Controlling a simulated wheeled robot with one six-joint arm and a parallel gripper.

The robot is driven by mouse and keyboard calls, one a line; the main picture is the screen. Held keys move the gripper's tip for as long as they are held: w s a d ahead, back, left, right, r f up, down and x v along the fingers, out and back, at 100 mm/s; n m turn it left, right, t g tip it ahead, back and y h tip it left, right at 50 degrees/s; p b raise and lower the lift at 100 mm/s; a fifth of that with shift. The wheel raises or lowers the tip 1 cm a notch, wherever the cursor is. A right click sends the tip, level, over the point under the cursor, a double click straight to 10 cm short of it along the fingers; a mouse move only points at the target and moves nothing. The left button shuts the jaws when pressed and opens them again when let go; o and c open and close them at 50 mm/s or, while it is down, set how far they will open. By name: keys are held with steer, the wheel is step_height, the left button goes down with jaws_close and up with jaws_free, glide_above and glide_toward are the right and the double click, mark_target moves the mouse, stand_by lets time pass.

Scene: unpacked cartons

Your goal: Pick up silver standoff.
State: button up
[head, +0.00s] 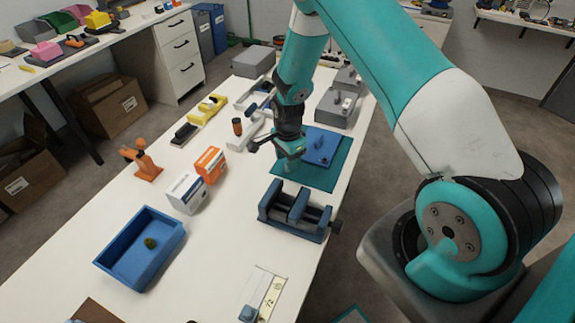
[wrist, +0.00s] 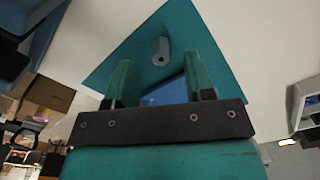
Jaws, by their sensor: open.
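The silver standoff (wrist: 160,50) is a small grey cylinder on the teal mat (wrist: 215,55) in the wrist view. It lies just beyond my fingertips, roughly centred between them, and nothing grips it. My gripper (wrist: 160,60) is open, with one teal finger on each side. In the head view, my gripper (head: 288,155) points down over the left part of the teal mat (head: 318,178). I cannot make out the standoff in the head view.
A blue plate (head: 320,146) lies on the mat, right of my gripper. A dark blue vise (head: 294,208) stands in front of the mat. A white and an orange box (head: 210,165), a blue tray (head: 140,245) and grey boxes (head: 338,107) share the white table.

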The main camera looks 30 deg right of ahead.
steer(key=shift+w+f, duration=0.1)
steer(key=shift+f, duration=1.35)
jaws_close()
